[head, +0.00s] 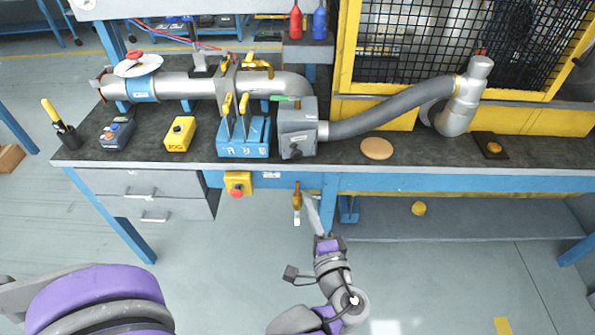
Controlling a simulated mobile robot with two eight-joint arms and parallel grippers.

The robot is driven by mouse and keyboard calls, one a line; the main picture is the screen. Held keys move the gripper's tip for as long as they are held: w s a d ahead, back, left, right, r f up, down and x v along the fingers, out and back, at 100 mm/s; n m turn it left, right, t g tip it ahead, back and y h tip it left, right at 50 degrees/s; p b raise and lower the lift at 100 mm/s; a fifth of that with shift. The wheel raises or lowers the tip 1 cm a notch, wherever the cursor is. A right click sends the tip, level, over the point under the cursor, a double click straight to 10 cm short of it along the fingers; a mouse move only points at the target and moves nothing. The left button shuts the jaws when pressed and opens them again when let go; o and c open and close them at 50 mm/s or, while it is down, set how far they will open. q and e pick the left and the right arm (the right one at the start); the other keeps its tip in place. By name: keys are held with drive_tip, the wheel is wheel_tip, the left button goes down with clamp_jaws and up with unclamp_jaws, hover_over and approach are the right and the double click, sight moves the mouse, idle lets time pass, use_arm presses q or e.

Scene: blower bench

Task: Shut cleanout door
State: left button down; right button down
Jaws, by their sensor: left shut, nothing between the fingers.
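No part is plainly marked as the cleanout door. A grey metal box (297,128) stands near the bench's front edge, joined to the grey hose, with a green handle (284,98) at its top. Its front has a small dark fitting; I cannot tell whether a panel there is ajar. A pale round disc (138,65) with a red knob sits tilted over the blue-banded pipe at left.
A blue block (243,138) with yellow-handled tools stands left of the grey box. A brass-coloured fitting (297,203) hangs beside my left gripper. A yellow box with a red button (238,184) is on the bench front. A tan disc (376,148) lies right.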

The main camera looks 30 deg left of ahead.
sight(293, 158)
use_arm(q)
drive_tip(key=b+x, duration=0.1)
drive_tip(key=x, duration=1.3)
drive_tip(key=shift+r, duration=0.1)
drive_tip(key=a, duration=0.3)
drive_tip(key=shift+w, duration=0.1)
